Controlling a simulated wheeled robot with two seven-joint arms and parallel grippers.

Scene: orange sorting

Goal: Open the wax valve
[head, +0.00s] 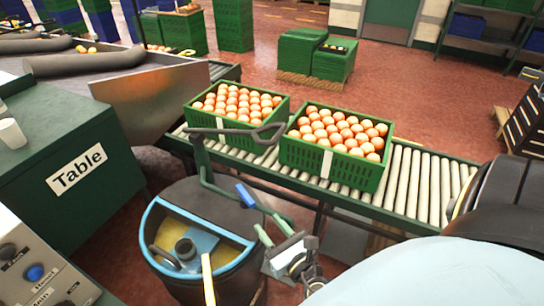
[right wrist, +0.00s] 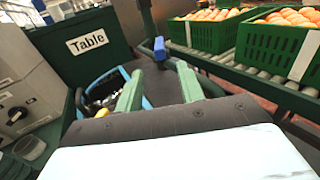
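The wax valve appears to be the small blue lever (head: 246,195) on the dark green pipe beside the wax tank. It also shows in the right wrist view (right wrist: 160,48), beyond and between my fingertips. The round dark tank (head: 200,235) has a blue rim and yellowish contents. My right gripper (head: 268,220) is open, with green fingers spread on either side of an empty gap. In the right wrist view its fingertips (right wrist: 160,69) point at the lever, and I see no clear contact. My left gripper is not in view.
A roller conveyor (head: 425,187) runs behind the tank, bearing two green crates (head: 340,178) of oranges. A green table (head: 80,165) labelled "Table" stands left. A grey control panel (head: 35,265) with knobs is at lower left. Red floor lies beyond.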

